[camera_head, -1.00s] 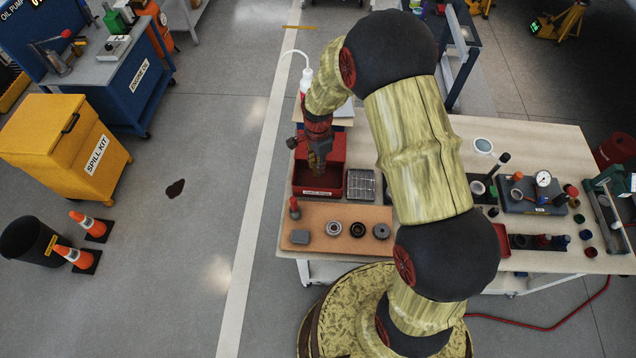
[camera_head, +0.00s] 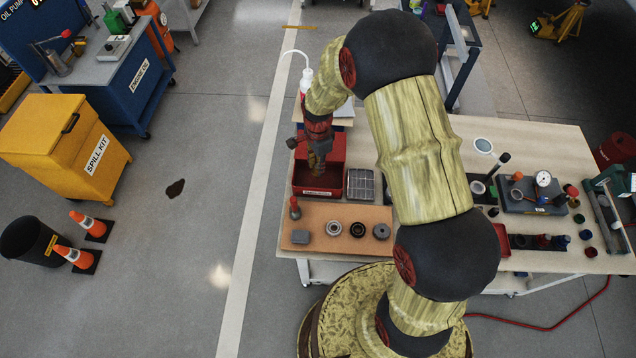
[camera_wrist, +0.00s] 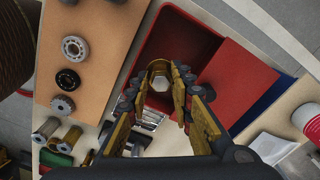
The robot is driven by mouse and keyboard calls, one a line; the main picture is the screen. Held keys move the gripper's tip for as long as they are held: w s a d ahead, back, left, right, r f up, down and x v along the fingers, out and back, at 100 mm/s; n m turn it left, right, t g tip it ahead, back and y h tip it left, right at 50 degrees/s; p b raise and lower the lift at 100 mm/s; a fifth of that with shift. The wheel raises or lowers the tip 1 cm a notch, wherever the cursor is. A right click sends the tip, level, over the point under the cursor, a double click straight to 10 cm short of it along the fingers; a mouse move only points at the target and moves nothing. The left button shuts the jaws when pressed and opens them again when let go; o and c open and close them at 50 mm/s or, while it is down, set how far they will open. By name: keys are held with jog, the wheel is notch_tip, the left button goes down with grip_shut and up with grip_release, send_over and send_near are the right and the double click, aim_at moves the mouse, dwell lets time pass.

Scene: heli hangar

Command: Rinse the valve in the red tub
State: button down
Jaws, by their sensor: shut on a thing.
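The red tub (camera_head: 318,192) stands at the left end of the workbench. My gripper (camera_head: 317,172) points down into it from above. In the wrist view my gripper (camera_wrist: 162,88) is shut on a brass-coloured, ring-like valve (camera_wrist: 158,66) with a pale hexagonal middle. The red tub's interior (camera_wrist: 178,38) shows behind the valve, so the valve is over or inside the tub; its exact depth is unclear. In the head view, the valve is too small and covered to make out.
A tan board (camera_head: 345,215) with several metal parts lies in front of the tub. A metal grid tray (camera_head: 361,184) is right of it. A white bottle (camera_head: 306,78) stands behind. Gauges and tools crowd the bench's right side.

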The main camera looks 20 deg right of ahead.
jog(key=shift+r, duration=0.1)
jog(key=shift+r+p, duration=1.3)
jog(key=shift+r, duration=0.65)
jog(key=shift+f, duration=0.15)
